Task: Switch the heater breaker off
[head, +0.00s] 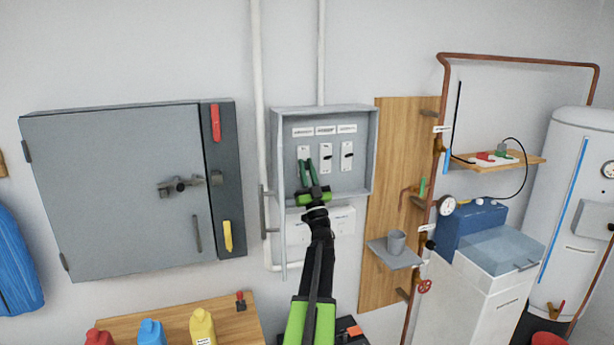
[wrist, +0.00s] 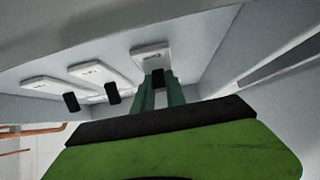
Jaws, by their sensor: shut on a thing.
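The breaker box (head: 372,150) is open on the wall in the head view, with three breakers side by side. They are the left breaker (head: 303,151), the middle breaker (head: 326,152) and the right breaker (head: 347,150). Labels sit above them, but I cannot read which one is the heater's. My gripper (head: 311,166) is at the left breaker. In the wrist view, my gripper (wrist: 160,86) is shut on that breaker's black lever (wrist: 158,76), which shows between the green fingers. The other two black levers (wrist: 112,93) stand free to the left there.
A grey cabinet (head: 115,190) with red and yellow handles is left of the box. A wooden board (head: 385,190) with a shelf and cup (head: 396,241) is to the right. The box's side walls stand close around my gripper. Bottles (head: 203,327) stand on a bench below.

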